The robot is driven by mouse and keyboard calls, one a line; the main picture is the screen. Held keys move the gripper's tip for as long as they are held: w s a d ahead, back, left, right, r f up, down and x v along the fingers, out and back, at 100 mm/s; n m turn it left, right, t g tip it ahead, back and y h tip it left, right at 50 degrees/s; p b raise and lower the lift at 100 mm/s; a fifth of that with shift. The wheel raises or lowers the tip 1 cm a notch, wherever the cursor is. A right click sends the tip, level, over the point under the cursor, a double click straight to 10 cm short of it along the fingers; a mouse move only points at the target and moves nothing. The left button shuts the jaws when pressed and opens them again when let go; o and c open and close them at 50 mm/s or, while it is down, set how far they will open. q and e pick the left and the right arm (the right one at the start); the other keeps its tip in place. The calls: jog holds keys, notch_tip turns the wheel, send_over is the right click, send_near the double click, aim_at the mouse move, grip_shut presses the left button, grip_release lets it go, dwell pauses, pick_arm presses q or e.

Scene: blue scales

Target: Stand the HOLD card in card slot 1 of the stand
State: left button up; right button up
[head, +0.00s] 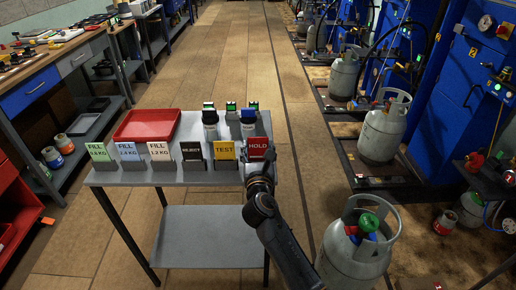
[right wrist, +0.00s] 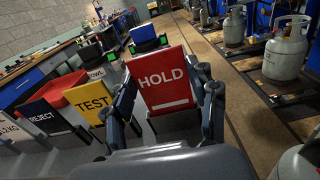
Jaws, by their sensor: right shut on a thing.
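The HOLD card (head: 258,146) is red with white letters, upright at the right end of the card row on the grey table. My right gripper (head: 259,170) is shut on it from the front; in the right wrist view its fingers flank both sides of the HOLD card (right wrist: 165,80). Whether the card's lower edge rests in a holder is hidden. The yellow TEST card (head: 224,150) and the REJECT card (head: 191,151) stand in dark holders to its left. No slot marked 1 is readable. My left gripper is not in view.
Several FILL cards (head: 128,152) stand at the left. A red tray (head: 147,125) lies behind them. A grey gas cylinder (head: 355,250) stands right of my arm. The table's right edge is close.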

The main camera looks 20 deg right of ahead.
jog(key=shift+f+b, duration=0.3)
jog(key=shift+f, duration=0.25)
jog(key=o, duration=1.1)
jog(key=v, duration=1.2)
